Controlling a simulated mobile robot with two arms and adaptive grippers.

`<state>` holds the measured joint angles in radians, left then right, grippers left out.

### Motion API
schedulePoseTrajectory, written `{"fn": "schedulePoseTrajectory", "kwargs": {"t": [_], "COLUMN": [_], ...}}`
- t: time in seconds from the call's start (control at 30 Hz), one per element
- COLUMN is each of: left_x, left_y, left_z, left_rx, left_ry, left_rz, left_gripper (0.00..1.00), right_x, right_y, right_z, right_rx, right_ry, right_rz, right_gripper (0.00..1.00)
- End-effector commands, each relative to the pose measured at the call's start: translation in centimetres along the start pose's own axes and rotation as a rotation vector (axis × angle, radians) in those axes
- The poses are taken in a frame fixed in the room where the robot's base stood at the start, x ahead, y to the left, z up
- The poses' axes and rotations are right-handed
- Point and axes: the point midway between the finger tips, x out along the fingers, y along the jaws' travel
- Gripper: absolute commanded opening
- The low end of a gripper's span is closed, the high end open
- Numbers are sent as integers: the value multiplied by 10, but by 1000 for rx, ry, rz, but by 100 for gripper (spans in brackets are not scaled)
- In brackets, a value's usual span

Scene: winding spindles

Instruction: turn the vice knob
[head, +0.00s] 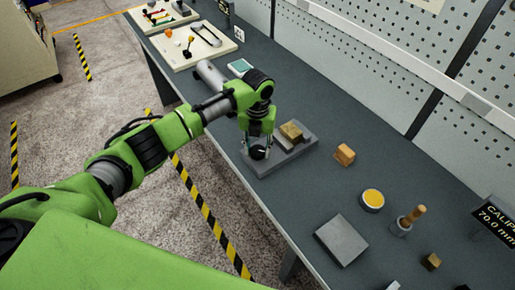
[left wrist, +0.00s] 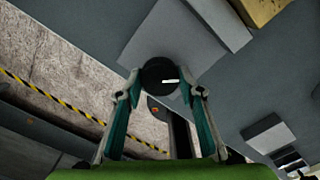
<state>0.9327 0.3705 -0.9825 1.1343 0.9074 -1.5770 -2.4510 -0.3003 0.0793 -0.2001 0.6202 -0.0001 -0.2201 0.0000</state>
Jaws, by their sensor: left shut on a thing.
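The vice (head: 299,150) is a grey block-shaped fixture on the bench, with a tan block (head: 291,131) at its jaws. Its knob (head: 258,153) is black and round, at the vice's near left end. In the left wrist view the knob (left wrist: 157,72) shows a short white mark lying nearly level. My left gripper (head: 256,144) comes down over the knob and is shut on it. In the left wrist view its fingertips (left wrist: 160,88) stand on either side of the knob. My right gripper is in neither view.
An orange-brown block (head: 344,155), a round yellow-topped tin (head: 372,199), a wooden-handled tool (head: 410,219) and a grey slab (head: 341,239) stand right of the vice. A cream tray (head: 168,50) lies farther back. A pegboard wall (head: 350,75) runs behind the bench.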

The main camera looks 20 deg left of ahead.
Motion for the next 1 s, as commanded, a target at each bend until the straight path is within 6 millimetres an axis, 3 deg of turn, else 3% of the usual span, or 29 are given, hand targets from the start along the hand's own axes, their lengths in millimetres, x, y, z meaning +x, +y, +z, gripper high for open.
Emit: {"fn": "schedulePoseTrajectory", "kwargs": {"t": [0.47, 0.5, 0.53, 0.87, 1.0], "left_x": [2, 2, 2, 0, -10], "left_y": [0, 0, 0, 0, 0], "left_z": [-2, -2, -2, 0, 1], "left_rx": [14, 14, 13, 12, 13], "left_ry": [4, 4, 4, 1, -2], "left_rz": [1, 1, 1, 0, -1], "left_gripper": [14, 43, 50, 52, 52], "right_x": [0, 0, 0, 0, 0], "right_y": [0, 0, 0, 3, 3], "right_z": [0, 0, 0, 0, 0], "right_rx": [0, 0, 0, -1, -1], "right_ry": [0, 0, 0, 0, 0], "right_rz": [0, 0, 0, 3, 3], "right_gripper": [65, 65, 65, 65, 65]}}
